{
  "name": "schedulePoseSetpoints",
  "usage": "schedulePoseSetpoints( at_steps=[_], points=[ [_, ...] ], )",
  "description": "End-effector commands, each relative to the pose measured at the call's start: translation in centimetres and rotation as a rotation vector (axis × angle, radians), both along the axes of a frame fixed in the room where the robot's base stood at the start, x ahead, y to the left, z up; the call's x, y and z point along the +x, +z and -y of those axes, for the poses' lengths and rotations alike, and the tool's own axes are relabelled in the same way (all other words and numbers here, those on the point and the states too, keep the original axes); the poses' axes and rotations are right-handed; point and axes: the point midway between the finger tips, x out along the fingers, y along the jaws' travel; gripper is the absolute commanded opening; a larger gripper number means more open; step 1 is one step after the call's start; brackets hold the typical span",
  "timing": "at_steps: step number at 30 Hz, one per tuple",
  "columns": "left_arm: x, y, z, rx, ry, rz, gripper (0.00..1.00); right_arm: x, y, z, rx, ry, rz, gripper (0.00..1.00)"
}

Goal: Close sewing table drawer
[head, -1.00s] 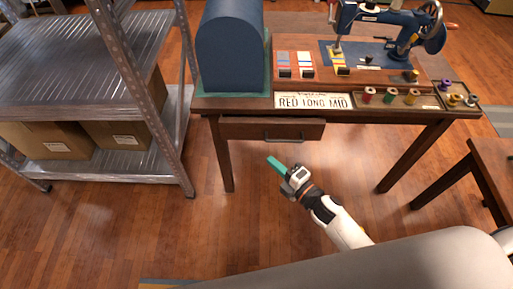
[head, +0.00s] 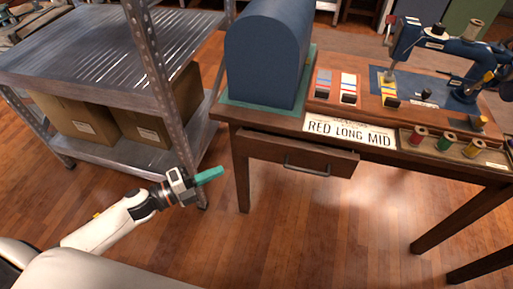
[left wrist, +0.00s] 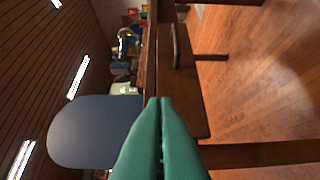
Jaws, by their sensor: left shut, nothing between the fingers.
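The wooden sewing table (head: 228,108) has a drawer (head: 265,150) under its left part, with a dark bar handle (head: 307,170). The drawer front appears to stand out slightly from under the table top. My left gripper (head: 218,173), with teal fingers, is shut and empty. In the head view it is left of the drawer, between the shelf and the table's front left leg, apparently touching nothing. In the left wrist view the shut fingers (left wrist: 159,102) point toward the table, and the drawer front (left wrist: 188,95) and handle (left wrist: 177,45) appear sideways beyond them. My right gripper is not visible.
A metal shelf (head: 165,90) with cardboard boxes (head: 75,118) stands at left. A blue rounded case (head: 265,60), thread spools, a "RED LONG MID" sign (head: 348,132) and a sewing machine (head: 440,50) are on the table. The floor (head: 320,230) before the drawer is clear.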

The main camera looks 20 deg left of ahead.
Motion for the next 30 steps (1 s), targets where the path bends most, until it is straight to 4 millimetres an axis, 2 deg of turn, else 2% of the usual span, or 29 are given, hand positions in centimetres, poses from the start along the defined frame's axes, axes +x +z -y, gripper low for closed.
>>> schedulePoseSetpoints(
  at_steps=[14,21,30],
  points=[
    [7.0,0.1,6.5,-0.003,0.004,0.001,0.00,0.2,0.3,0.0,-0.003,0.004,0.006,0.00],
    [9.9,0.0,6.3,-0.002,0.006,-0.002,0.00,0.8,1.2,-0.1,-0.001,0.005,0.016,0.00],
    [10.5,0.0,6.3,-0.003,0.006,-0.004,0.00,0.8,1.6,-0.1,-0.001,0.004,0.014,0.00]
  ],
)
